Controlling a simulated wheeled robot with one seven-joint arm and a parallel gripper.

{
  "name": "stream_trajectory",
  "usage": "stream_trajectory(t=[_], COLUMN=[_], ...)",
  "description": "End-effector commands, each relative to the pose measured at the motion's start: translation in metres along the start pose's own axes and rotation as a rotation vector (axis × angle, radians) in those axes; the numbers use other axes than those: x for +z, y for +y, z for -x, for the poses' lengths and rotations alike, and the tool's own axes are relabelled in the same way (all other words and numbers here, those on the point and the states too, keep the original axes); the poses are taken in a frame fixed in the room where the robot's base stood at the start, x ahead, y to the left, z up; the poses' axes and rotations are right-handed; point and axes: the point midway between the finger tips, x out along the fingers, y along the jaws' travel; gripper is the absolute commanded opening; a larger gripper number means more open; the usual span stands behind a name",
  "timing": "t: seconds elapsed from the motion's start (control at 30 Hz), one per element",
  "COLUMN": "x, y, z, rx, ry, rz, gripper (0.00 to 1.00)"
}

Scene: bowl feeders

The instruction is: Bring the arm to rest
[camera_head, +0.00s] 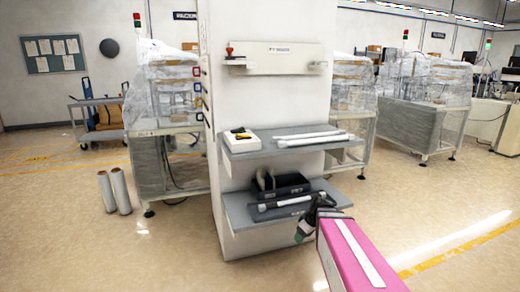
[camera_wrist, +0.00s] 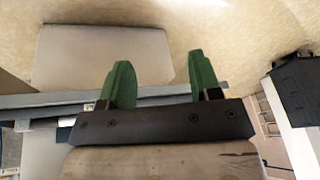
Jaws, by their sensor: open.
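My gripper (camera_head: 304,230) shows in the head view at the end of my pink arm, low at the right of the white pillar. Its green fingers point down and left, close to the right front corner of the lower grey shelf (camera_head: 236,214). I cannot tell whether they touch it. In the wrist view my gripper (camera_wrist: 161,78) has its two green fingers spread wide apart, with nothing held between them. A grey bar-like edge (camera_wrist: 65,100) runs across behind the fingers, and a pale flat panel (camera_wrist: 100,52) lies beyond it.
The lower shelf holds a black holder (camera_head: 283,188) and a tube with dark ends (camera_head: 285,206). The upper shelf (camera_head: 262,152) holds a white box (camera_head: 240,140) and pale rods (camera_head: 306,137). Two rolls (camera_head: 113,192) stand on the floor at left. Open floor lies in front.

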Motion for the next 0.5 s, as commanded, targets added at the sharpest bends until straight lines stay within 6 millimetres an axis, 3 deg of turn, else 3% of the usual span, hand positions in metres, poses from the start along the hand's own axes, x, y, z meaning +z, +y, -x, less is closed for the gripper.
stream_trajectory(t=[0.03,0.2,0.5], x=[0.011,0.041,0.074], y=[-0.012,-0.038,-0.062], z=[0.0,-0.001,0.003], rx=[0.008,0.073,0.213], ry=[-0.038,-0.161,-0.27], rz=[-0.073,-0.354,-0.689], gripper=[0.58,0.58,0.58])
